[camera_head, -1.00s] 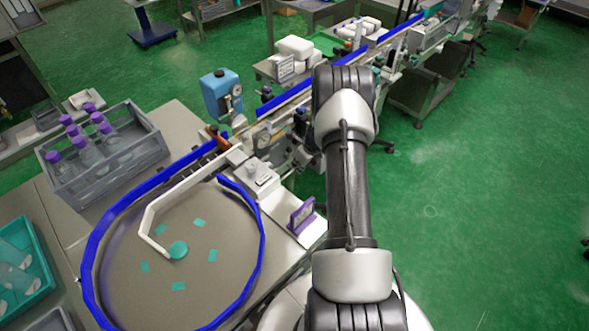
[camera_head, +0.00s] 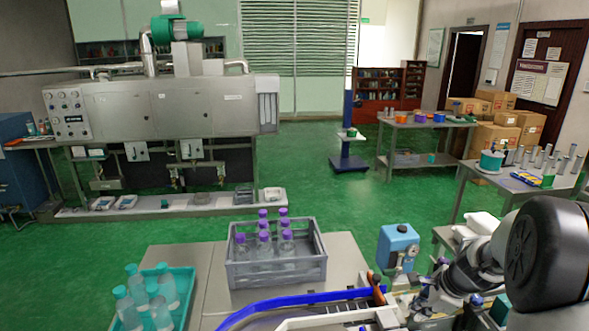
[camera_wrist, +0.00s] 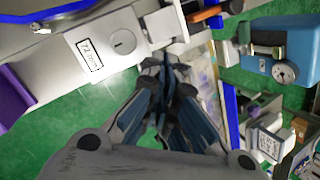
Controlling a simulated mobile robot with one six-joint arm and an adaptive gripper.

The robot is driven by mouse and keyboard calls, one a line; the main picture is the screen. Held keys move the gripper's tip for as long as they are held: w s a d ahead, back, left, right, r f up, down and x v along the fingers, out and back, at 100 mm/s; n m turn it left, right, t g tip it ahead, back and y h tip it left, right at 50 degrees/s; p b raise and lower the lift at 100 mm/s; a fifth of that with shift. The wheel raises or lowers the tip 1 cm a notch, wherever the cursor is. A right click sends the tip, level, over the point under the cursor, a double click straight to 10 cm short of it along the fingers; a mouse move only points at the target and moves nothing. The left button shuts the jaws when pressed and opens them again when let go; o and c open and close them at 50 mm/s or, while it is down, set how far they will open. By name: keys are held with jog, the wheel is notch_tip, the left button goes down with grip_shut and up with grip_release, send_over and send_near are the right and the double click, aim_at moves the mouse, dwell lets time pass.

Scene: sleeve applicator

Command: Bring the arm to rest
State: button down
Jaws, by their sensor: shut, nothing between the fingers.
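My arm (camera_head: 535,255) reaches in at the lower right of the head view, with a large black and white joint closest to the camera. My gripper (camera_wrist: 172,65) shows in the wrist view with its dark fingers together and nothing held. It hangs over the conveyor machinery, beside a white machine part (camera_wrist: 115,45) with a round knob. In the head view I cannot make out the fingers clearly.
A blue box with a gauge (camera_head: 398,246) stands near my arm; it also shows in the wrist view (camera_wrist: 290,45). A grey crate (camera_head: 275,275) of purple-capped bottles and a teal tray (camera_head: 183,280) stand left. Green floor (camera_head: 330,200) lies open beyond.

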jog(key=s+a+r+n, duration=1.3)
jog(key=a+r, duration=0.2)
jog(key=a, duration=0.1)
jog(key=s+a+n, duration=0.2)
jog(key=s+n, duration=0.3)
jog(key=s, duration=0.3)
jog(key=s+a+r+n+h, duration=0.1)
jog(key=s+a+n, duration=0.1)
jog(key=s+n, duration=0.3)
jog(key=s, duration=0.3)
jog(key=shift+r, duration=0.25)
